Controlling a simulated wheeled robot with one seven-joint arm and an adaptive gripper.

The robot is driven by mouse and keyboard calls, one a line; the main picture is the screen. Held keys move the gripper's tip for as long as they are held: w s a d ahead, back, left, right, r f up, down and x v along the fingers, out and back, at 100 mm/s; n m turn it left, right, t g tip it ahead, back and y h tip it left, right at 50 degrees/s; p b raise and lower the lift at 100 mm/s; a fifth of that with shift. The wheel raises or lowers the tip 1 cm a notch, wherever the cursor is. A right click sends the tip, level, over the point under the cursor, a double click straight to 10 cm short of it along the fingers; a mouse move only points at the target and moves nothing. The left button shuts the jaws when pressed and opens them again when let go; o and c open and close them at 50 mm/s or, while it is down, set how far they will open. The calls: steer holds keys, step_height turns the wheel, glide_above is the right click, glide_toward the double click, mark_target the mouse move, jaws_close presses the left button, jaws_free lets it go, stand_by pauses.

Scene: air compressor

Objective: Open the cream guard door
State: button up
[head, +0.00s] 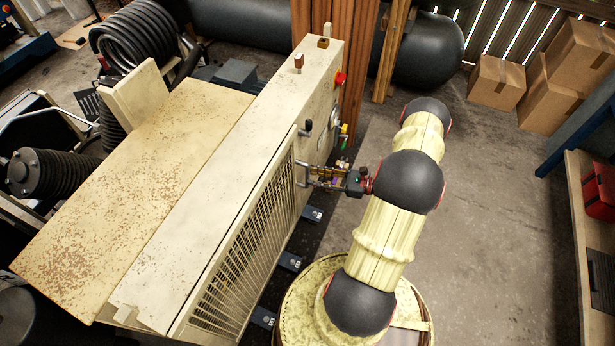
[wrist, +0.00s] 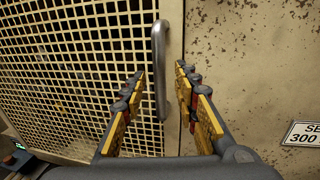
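The cream guard door (head: 243,262) is a mesh panel on the compressor's side. It looks flush with the body, so it appears closed. In the wrist view the door's mesh (wrist: 75,70) fills the left. Its grey vertical bar handle (wrist: 158,50) stands near the right edge of the mesh. My gripper (wrist: 160,74) is open, with one yellow finger to the left of the handle and one to the right. Gaps show on both sides of the handle. In the head view my gripper (head: 312,174) is at the door's far end; its exact contact is too small to tell.
The cream compressor body (head: 215,190) has a red button (head: 340,79) and valves beyond the door. Dark feet (head: 290,261) stick out at floor level. Cardboard boxes (head: 497,82) and a workbench (head: 578,215) stand at the right. The concrete floor (head: 480,220) between is clear.

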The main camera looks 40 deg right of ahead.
mark_target(308, 176)
steer(key=shift+x, duration=1.6)
steer(key=shift+c, duration=0.6)
jaws_close()
